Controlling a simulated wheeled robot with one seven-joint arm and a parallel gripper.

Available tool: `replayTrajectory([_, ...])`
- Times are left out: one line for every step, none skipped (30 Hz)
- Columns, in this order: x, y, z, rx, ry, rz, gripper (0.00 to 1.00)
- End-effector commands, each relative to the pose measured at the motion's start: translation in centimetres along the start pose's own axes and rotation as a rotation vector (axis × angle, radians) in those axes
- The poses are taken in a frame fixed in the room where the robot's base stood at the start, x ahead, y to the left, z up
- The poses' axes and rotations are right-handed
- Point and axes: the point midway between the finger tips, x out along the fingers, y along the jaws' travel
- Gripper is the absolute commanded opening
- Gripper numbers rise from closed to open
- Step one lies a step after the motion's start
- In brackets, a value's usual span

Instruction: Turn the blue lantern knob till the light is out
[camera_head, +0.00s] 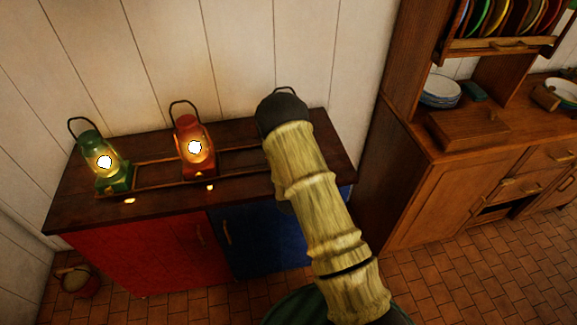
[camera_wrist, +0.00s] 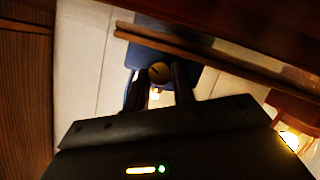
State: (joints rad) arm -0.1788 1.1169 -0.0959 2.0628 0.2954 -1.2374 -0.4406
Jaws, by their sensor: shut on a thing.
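My gripper's two dark fingers are shut on the small brass-coloured knob (camera_wrist: 159,72), one finger on each side. A small bright glow (camera_wrist: 155,93) shows between the fingers, just by the knob, and appears to be the lantern's light. My gripper's fingers are hidden in the head view.
A lit green lantern (camera_head: 115,177) and a lit red lantern (camera_head: 187,126) stand to the left on the dark cabinet top (camera_head: 75,205). A low wooden rail (camera_head: 235,149) runs along it. A wooden dresser (camera_head: 418,190) with plates stands at the right.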

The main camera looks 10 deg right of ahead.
Motion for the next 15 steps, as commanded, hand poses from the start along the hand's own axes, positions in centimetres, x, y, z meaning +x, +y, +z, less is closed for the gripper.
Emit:
replayTrajectory([0.00, -0.03, -0.09, 0.000, 0.002, -0.001, 0.02])
replayTrajectory([0.00, -0.03, -0.10, 0.000, 0.002, -0.001, 0.02])
replayTrajectory([0.00, -0.03, -0.10, 0.000, 0.002, -0.001, 0.02])
replayTrajectory([0.00, -0.04, -0.09, 0.000, 0.002, -0.001, 0.02])
replayTrajectory([0.00, -0.04, -0.10, 0.000, 0.002, -0.001, 0.02])
replayTrajectory([0.00, -0.04, -0.10, 0.000, 0.002, -0.001, 0.02])
replayTrajectory([0.00, -0.04, -0.09, 0.001, 0.002, -0.002, 0.02])
replayTrajectory([0.00, -0.04, -0.09, 0.001, 0.002, -0.002, 0.31])
replayTrajectory([0.00, -0.04, -0.09, 0.001, 0.002, -0.002, 0.34])
replayTrajectory([0.00, -0.04, -0.09, 0.001, 0.002, -0.002, 0.34])
replayTrajectory([0.01, -0.04, -0.08, 0.001, 0.002, -0.002, 0.34])
replayTrajectory([0.01, -0.03, -0.07, 0.001, 0.002, -0.001, 0.34])
replayTrajectory([0.00, -0.03, -0.07, 0.001, 0.001, -0.001, 0.34])
replayTrajectory([0.01, -0.03, -0.06, 0.001, 0.001, -0.001, 0.34])
replayTrajectory([0.01, -0.02, -0.05, 0.001, 0.001, -0.001, 0.34])
